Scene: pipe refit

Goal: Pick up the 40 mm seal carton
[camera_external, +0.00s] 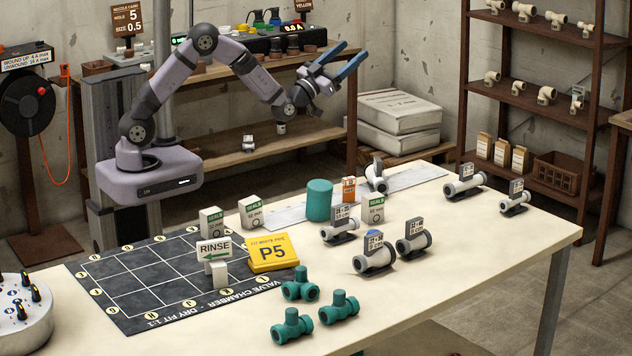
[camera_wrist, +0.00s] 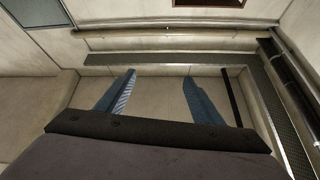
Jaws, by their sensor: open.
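Three white seal cartons with green labels stand upright on the table in the external view. One carton (camera_external: 211,222) stands at the back of the dark grid mat, and a second carton (camera_external: 251,212) is just right of it. The third carton (camera_external: 376,209) stands among the grey valves, right of the teal cylinder. Their size print is too small to read surely, so I cannot tell which is the 40 mm one. My gripper (camera_external: 357,50) is open and empty, raised high behind the table, far from all three. Its blue fingers (camera_wrist: 158,78) are spread in the wrist view, with no carton between them.
Several grey valves (camera_external: 373,252) and a teal cylinder (camera_external: 319,200) stand near the right carton. A RINSE sign (camera_external: 214,250), a yellow P5 block (camera_external: 272,253) and teal tees (camera_external: 292,326) are farther forward. The table's right front (camera_external: 480,250) is clear.

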